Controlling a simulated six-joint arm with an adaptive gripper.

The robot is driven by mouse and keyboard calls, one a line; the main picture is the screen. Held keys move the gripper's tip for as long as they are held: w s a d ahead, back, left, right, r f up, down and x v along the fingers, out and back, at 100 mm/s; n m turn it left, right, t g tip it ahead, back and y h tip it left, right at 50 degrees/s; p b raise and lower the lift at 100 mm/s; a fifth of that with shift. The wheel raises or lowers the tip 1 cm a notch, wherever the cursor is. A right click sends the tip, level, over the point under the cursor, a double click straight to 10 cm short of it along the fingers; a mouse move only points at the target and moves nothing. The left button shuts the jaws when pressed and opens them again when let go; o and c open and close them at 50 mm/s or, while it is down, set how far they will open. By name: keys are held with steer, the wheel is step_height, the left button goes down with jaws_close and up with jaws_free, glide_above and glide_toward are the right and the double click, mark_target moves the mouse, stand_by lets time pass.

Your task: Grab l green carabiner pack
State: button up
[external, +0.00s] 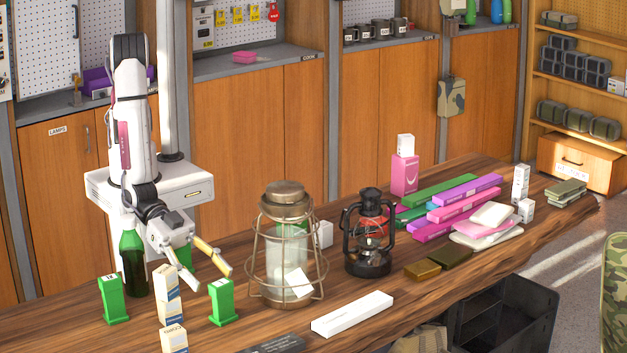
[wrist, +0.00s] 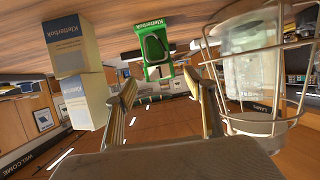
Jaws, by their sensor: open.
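A green carabiner pack (external: 223,303) stands on the wooden table, just beyond my fingertips in the external view. In the wrist view a green pack (wrist: 153,45) shows a dark carabiner picture and a mark like "1" or "l", ahead of the gap between my fingers. My gripper (external: 209,281) is open and empty, low over the table and tilted down; its two fingers also show in the wrist view (wrist: 161,84). A second green pack (external: 113,300) stands at the left. A third green thing (external: 184,256) is partly hidden behind my gripper.
Stacked cream-and-blue boxes (external: 169,293) stand left of the pack, also close in the wrist view (wrist: 80,75). A wire-caged lantern (external: 287,250) stands close on its right. A green bottle (external: 133,265) is at the left. A white box (external: 352,313) lies to the right.

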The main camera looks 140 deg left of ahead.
mark_target(222, 303)
steer(key=shift+f, duration=1.35)
steer(key=shift+f, duration=0.45)
steer(key=shift+w+f, duration=0.15)
steer(key=shift+f, duration=0.1)
steer(key=shift+x, duration=2.3)
steer(key=shift+r, duration=0.1)
steer(key=c, duration=1.3)
